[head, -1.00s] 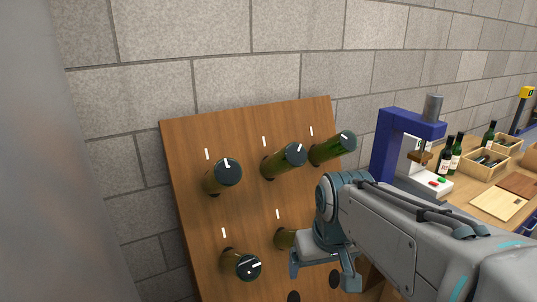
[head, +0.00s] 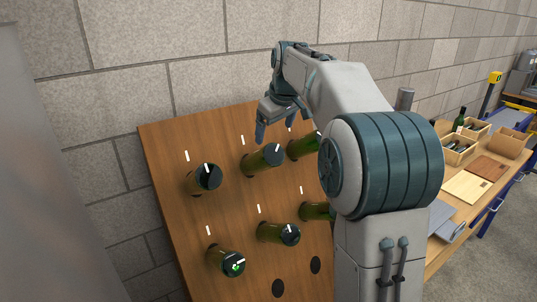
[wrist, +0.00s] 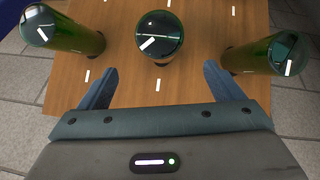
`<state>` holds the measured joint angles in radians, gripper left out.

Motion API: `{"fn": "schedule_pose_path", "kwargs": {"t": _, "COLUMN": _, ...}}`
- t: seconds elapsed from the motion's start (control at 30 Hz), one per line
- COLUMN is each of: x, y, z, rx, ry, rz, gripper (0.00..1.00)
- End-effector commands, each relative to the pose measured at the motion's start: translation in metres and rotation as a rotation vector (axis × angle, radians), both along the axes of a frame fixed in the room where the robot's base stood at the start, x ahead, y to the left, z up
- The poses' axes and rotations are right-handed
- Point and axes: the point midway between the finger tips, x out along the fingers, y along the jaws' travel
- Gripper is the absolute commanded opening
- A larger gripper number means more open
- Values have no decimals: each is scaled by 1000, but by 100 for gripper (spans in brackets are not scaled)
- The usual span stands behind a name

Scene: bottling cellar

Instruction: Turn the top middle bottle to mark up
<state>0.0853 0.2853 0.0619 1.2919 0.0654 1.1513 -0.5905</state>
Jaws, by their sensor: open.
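The top middle bottle (head: 262,159) sticks out neck-first from the sloping wooden board, its dark base facing out. The white mark on its base points up and to the right, not straight up in line with the white tick (head: 242,140) on the board above it. My gripper (head: 283,122) is above this bottle, close to the board, apart from it. The wrist view looks from above, with the board's top nearest; the same bottle (wrist: 160,38) lies ahead between the two spread blue fingers (wrist: 160,72). Nothing is between the fingers.
The board (head: 165,215) also holds a top left bottle (head: 205,178), a top right bottle (head: 303,147) and a lower row, with two empty holes below. A workbench with crates (head: 458,148) stands at right. A block wall is behind.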

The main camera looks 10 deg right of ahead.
Motion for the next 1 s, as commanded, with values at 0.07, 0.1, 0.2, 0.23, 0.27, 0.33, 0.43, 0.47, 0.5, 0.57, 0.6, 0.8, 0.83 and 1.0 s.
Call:
{"fn": "schedule_pose_path", "kwargs": {"t": 0.07, "x": 4, "y": 1, "z": -13, "rx": 0, "ry": 5, "rz": 1, "gripper": 87}}
{"fn": "schedule_pose_path", "kwargs": {"t": 0.1, "x": 7, "y": 2, "z": -20, "rx": 0, "ry": 6, "rz": 0, "gripper": 87}}
{"fn": "schedule_pose_path", "kwargs": {"t": 0.2, "x": 16, "y": 3, "z": -40, "rx": 0, "ry": 6, "rz": -1, "gripper": 87}}
{"fn": "schedule_pose_path", "kwargs": {"t": 0.23, "x": 19, "y": 3, "z": -46, "rx": 0, "ry": 6, "rz": -1, "gripper": 87}}
{"fn": "schedule_pose_path", "kwargs": {"t": 0.27, "x": 22, "y": 4, "z": -52, "rx": 0, "ry": 6, "rz": -1, "gripper": 87}}
{"fn": "schedule_pose_path", "kwargs": {"t": 0.33, "x": 27, "y": 5, "z": -65, "rx": 0, "ry": 6, "rz": -1, "gripper": 87}}
{"fn": "schedule_pose_path", "kwargs": {"t": 0.43, "x": 35, "y": 6, "z": -83, "rx": 0, "ry": 5, "rz": -1, "gripper": 87}}
{"fn": "schedule_pose_path", "kwargs": {"t": 0.47, "x": 37, "y": 6, "z": -87, "rx": 0, "ry": 5, "rz": -1, "gripper": 87}}
{"fn": "schedule_pose_path", "kwargs": {"t": 0.5, "x": 40, "y": 7, "z": -93, "rx": 0, "ry": 5, "rz": -1, "gripper": 87}}
{"fn": "schedule_pose_path", "kwargs": {"t": 0.57, "x": 43, "y": 7, "z": -100, "rx": 0, "ry": 4, "rz": -1, "gripper": 87}}
{"fn": "schedule_pose_path", "kwargs": {"t": 0.6, "x": 45, "y": 8, "z": -104, "rx": 0, "ry": 2, "rz": -1, "gripper": 87}}
{"fn": "schedule_pose_path", "kwargs": {"t": 0.8, "x": 49, "y": 8, "z": -114, "rx": 1, "ry": 1, "rz": -1, "gripper": 87}}
{"fn": "schedule_pose_path", "kwargs": {"t": 0.83, "x": 49, "y": 8, "z": -115, "rx": 0, "ry": 1, "rz": -1, "gripper": 87}}
{"fn": "schedule_pose_path", "kwargs": {"t": 1.0, "x": 50, "y": 8, "z": -115, "rx": 0, "ry": 1, "rz": -1, "gripper": 87}}
